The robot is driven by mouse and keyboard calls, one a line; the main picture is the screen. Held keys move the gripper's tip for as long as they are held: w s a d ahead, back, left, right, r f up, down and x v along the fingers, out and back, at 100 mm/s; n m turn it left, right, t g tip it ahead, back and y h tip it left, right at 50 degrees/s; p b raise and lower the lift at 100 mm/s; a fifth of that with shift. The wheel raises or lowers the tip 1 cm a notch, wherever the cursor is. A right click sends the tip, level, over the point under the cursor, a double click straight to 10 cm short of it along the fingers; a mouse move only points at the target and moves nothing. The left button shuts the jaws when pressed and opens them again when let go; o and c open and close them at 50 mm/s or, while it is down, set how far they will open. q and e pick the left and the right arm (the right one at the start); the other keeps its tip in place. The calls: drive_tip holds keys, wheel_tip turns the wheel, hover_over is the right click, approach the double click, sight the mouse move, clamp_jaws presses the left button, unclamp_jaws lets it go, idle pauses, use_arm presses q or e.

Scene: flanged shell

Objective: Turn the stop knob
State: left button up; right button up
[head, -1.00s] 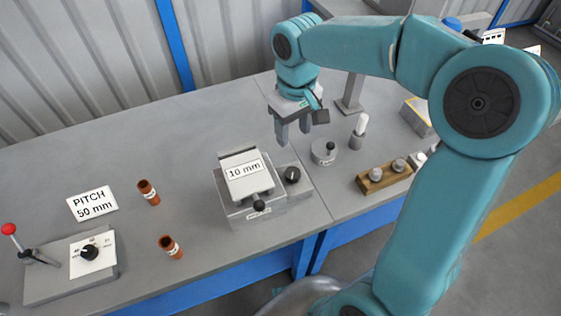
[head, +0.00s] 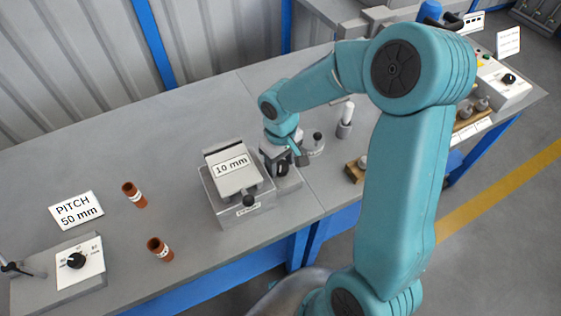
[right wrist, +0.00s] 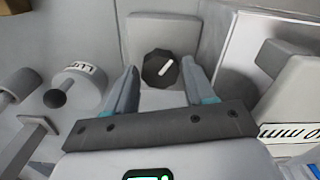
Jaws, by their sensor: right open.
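A black faceted knob with a white pointer line (right wrist: 161,68) sits on a light grey block beside the 10 mm fixture (head: 240,205). It is mostly hidden behind my right gripper in the head view (head: 283,170). My right gripper (head: 279,166) is low over this block. In the right wrist view its open, empty fingers (right wrist: 158,66) point at the knob, one to each side of it in the picture. I cannot tell whether they touch it. Another black knob (head: 76,260) is on a labelled panel at the left. My left gripper is not in view.
The 10 mm fixture stands close on one side of the gripper, a round grey piece with a black ball knob (head: 317,145) on the other. Two brown cylinders (head: 134,194) and a PITCH 50 mm card (head: 76,210) are at left. A control box (head: 502,82) stands far right.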

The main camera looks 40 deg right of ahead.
drive_tip(key=shift+f, duration=0.2)
drive_tip(key=shift+c, duration=0.3)
drive_tip(key=c, duration=0.7)
